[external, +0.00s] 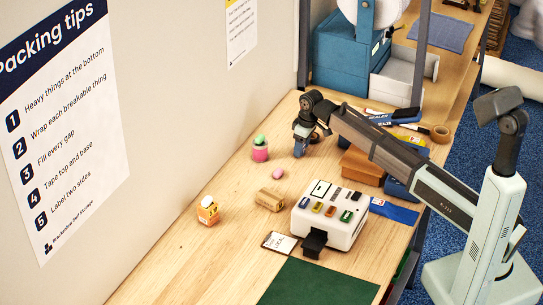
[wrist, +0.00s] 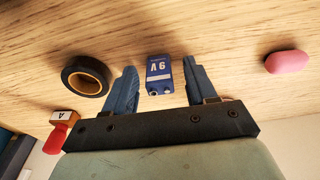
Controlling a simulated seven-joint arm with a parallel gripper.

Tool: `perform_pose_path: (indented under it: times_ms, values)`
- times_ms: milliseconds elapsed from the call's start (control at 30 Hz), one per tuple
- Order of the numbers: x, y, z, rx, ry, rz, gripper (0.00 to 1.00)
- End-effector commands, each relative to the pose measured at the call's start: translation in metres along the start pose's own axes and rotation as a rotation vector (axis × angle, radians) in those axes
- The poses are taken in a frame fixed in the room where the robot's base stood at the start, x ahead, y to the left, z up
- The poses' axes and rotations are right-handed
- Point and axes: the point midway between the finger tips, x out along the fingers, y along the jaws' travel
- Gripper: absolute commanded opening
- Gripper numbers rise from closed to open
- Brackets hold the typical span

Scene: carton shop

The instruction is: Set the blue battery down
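The blue battery (wrist: 158,72), marked 9 V, is between the two fingers of my gripper (wrist: 160,84) in the wrist view. A strip of wood shows on each side of it, so the fingers stand apart from it and are open. The battery appears to rest on the table with its terminals toward the wrist camera. In the external view my gripper (external: 301,146) is low over the far part of the table. There the battery cannot be told apart from the blue fingers.
A black tape roll (wrist: 86,76) lies left of the fingers and a pink eraser (wrist: 287,62) lies to the right. A stamp with a red handle (wrist: 60,130) is near the tape. A white machine (external: 329,215) stands nearer on the table (external: 180,262). The left front is mostly clear.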

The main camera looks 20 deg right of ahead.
Motion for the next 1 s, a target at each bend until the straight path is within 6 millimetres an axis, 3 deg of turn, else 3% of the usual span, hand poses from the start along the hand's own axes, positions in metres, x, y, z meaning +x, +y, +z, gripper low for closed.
perform_pose_path:
  times_ms: [233,367,800,1000]
  values:
    - [-0.003,0.000,-0.001,0.000,0.000,0.000,0.56]
    - [-0.014,0.000,-0.001,0.000,0.002,0.001,0.56]
    - [-0.090,0.000,-0.001,0.000,0.002,0.000,0.56]
    - [-0.113,0.000,-0.001,0.000,0.001,0.000,0.56]
